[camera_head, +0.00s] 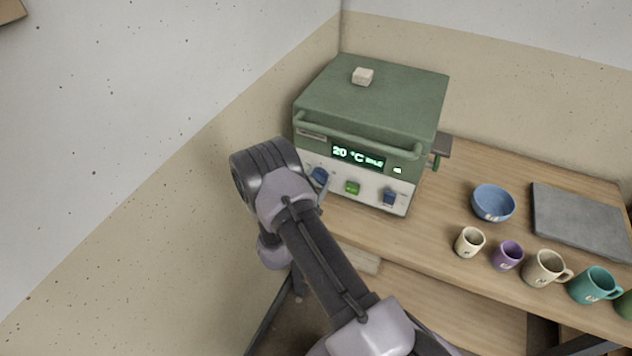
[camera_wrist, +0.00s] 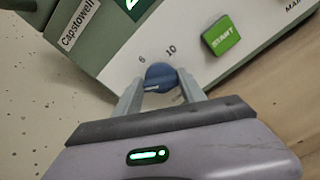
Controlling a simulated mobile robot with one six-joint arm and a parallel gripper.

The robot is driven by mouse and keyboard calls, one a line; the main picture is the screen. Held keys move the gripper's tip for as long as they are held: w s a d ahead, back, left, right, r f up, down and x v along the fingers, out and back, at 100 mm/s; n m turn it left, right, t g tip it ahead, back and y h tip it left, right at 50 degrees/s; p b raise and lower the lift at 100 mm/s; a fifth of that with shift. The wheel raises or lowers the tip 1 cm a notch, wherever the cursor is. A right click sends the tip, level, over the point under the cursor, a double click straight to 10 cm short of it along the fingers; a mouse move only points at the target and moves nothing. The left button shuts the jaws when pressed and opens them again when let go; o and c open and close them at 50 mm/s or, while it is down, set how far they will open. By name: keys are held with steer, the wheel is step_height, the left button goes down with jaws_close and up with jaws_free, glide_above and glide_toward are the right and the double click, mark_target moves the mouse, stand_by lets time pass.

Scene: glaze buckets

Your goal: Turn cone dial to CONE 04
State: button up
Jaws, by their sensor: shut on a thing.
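The kiln (camera_head: 372,95) is a green box with a white front panel on the wooden table. A blue dial (camera_head: 319,176) sits at the left of the panel, partly behind my arm. In the wrist view the blue dial (camera_wrist: 161,77) sits between my gripper's two fingers (camera_wrist: 160,92), which are shut on it. The marks "6" and "10" show above the dial; other marks and the pointer's exact setting are hidden or unclear. A second blue dial (camera_head: 389,198) is at the panel's right. Its label is too small to read.
A green START button (camera_wrist: 222,36) lies right of the held dial. The display (camera_head: 358,156) reads 20 °C. A pale block (camera_head: 362,76) rests on the kiln. A blue bowl (camera_head: 493,203), several mugs (camera_head: 544,268) and a grey slab (camera_head: 582,222) stand to the right.

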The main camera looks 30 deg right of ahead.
stand_by(0.5)
steer(key=o, duration=1.4)
steer(key=shift+c, duration=0.2)
steer(key=p+v, duration=0.3)
steer(key=v, duration=1.4)
steer(key=shift+s+a, duration=0.15)
